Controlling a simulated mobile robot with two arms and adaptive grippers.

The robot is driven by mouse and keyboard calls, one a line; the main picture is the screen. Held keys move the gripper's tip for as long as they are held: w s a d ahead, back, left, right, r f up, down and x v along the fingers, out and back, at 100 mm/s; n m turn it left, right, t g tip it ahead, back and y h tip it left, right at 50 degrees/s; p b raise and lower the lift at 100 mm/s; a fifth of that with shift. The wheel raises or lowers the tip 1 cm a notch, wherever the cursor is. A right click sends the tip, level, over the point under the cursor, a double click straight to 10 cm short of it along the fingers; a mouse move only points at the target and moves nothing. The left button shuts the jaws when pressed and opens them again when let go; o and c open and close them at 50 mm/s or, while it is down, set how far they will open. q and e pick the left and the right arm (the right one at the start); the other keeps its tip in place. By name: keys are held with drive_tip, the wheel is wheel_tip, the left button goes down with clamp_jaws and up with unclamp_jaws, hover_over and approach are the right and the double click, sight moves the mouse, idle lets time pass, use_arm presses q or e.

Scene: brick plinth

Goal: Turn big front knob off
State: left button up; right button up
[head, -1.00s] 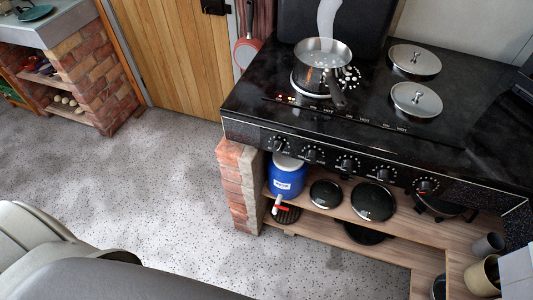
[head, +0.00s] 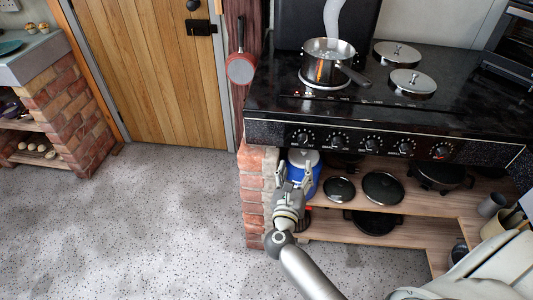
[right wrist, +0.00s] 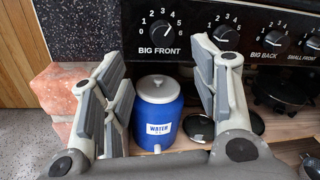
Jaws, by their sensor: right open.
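The big front knob (right wrist: 163,37) is black, with a numbered dial and the label BIG FRONT in the right wrist view. Its exact pointer direction is hard to read. In the head view it is the leftmost knob (head: 302,137) on the black stove's front panel. My right gripper (head: 294,173) is open and empty, just below and in front of that knob. In the right wrist view its fingers (right wrist: 160,62) stand apart, one to each side below the knob, not visibly touching it. My left gripper is not in view.
A blue water container (right wrist: 158,108) stands on the shelf under the knob, behind my fingers. A brick pillar (head: 252,200) is at left. A steel pan (head: 328,62) sits on the left hob. Open floor lies left.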

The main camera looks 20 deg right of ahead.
sight(303, 144)
drive_tip(key=p+x, duration=0.1)
drive_tip(key=x, duration=0.9)
drive_tip(key=shift+d, duration=0.2)
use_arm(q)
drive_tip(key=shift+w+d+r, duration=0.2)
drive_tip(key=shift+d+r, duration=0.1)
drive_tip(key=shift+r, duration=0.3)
use_arm(e)
drive_tip(key=shift+w+d, duration=0.3)
drive_tip(key=c, duration=1.1)
drive_tip(key=shift+o, duration=0.2)
